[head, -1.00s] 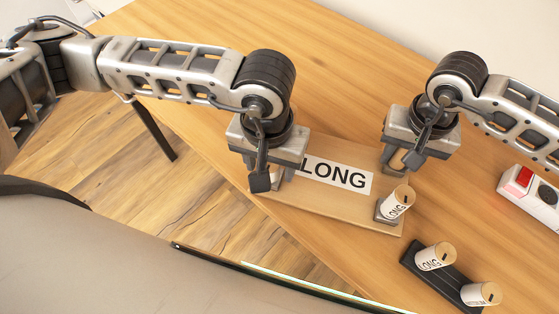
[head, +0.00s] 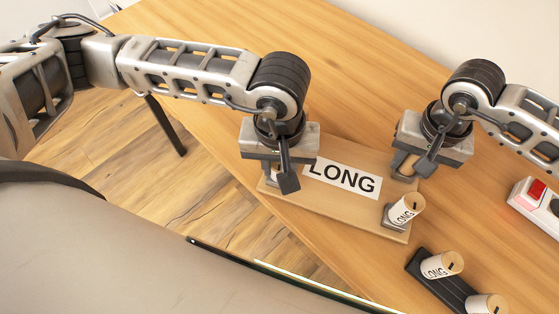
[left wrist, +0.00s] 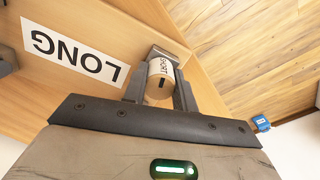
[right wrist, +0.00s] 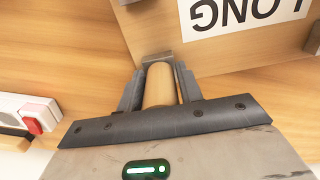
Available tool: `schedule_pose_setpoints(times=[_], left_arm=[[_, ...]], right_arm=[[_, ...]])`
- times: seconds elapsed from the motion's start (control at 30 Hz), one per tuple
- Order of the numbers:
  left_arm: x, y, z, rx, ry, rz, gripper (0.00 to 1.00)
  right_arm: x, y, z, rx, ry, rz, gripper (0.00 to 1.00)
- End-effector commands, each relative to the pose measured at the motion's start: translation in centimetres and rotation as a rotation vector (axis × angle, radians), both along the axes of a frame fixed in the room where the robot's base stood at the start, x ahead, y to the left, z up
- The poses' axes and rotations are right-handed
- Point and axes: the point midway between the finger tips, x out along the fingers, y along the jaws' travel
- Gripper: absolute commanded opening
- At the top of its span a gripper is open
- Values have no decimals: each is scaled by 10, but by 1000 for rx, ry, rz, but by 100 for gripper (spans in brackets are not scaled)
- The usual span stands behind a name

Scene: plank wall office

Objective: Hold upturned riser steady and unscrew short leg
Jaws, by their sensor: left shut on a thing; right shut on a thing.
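The upturned riser (head: 345,212) is a wooden board with a LONG label, lying on the table. My left gripper (head: 275,178) is at its left end, shut on the short leg, whose SHORT label shows in the left wrist view (left wrist: 160,82). My right gripper (head: 412,168) is at the far right corner, shut on a plain wooden leg (right wrist: 158,86); no label shows on it. Both legs' bases are partly hidden by the fingers in the head view. Another leg (head: 405,208), marked LONG, stands tilted in a grey socket at the near right corner.
A black holder (head: 447,288) at the lower right carries a LONG leg (head: 441,265) and another leg (head: 487,304), cut off by the frame. A white box with a red button (head: 536,190) lies at the right. The table's front edge runs close before the riser.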

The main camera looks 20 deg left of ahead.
Motion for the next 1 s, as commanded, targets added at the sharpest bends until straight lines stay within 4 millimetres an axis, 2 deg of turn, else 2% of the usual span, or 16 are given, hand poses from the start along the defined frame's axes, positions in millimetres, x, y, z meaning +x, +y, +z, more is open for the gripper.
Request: schedule_pose_setpoints(times=[0.17,0.47,0.8,1.0], left_arm=[[0,-1,1,-4,0,166,0],[0,-2,1,-5,-1,188,0],[1,-2,1,-6,0,593,0],[1,-2,1,-5,-1,615,0]], right_arm=[[0,1,1,3,-1,-2,0],[0,1,1,3,-1,-2,0],[0,1,1,4,-1,-2,0],[0,1,1,4,-1,-1,0]])
